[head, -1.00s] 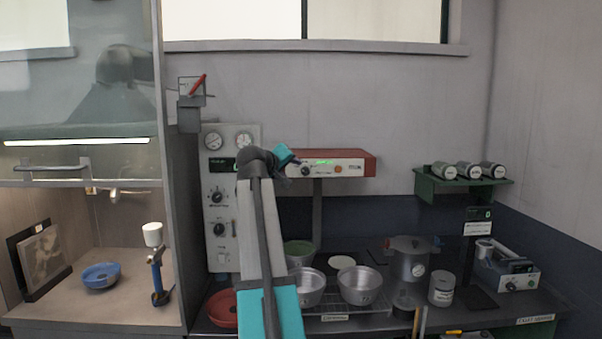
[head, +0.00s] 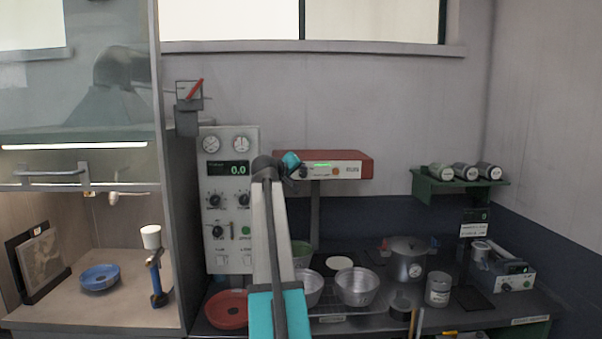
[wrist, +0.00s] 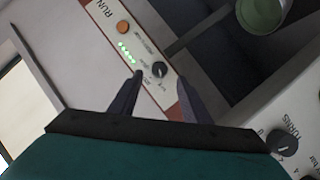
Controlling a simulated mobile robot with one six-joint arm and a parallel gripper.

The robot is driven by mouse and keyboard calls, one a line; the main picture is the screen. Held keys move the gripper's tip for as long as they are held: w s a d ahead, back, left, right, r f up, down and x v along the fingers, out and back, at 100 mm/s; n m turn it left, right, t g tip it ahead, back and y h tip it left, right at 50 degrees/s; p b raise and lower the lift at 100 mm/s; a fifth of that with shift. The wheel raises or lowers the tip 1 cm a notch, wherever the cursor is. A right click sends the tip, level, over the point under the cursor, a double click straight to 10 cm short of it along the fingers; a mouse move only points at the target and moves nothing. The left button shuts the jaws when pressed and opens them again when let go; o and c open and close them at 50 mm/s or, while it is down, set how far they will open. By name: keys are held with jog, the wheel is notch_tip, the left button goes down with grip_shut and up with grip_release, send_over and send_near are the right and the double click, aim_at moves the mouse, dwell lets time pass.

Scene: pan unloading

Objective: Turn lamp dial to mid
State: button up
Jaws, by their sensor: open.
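The lamp (head: 340,168) is a red-topped box with a white front, mounted on a post at the back wall. It carries a black dial (wrist: 159,69), lit green lights and an orange button (wrist: 123,27). In the wrist view the dial lies between the tips of my open gripper (wrist: 160,77), with a finger on each side. Whether the fingers touch it cannot be told. In the head view my gripper (head: 292,162) is at the lamp's left end and the dial is partly hidden beside it. The exact dial setting is too small to read.
A tall control panel (head: 212,255) with gauges and knobs stands left of the lamp; one knob (wrist: 283,145) shows at the wrist view's lower right. Pans (head: 357,287) and a pressure pot (head: 408,262) stand below on the bench. A green shelf (head: 455,186) holds canisters at right.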

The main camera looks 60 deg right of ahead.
aim_at(303, 174)
jog(key=shift+p+x, duration=0.6)
jog(key=shift+x, duration=2.1)
jog(key=shift+c, duration=0.4)
jog(key=c, duration=0.9)
jog(key=shift+c, duration=0.2)
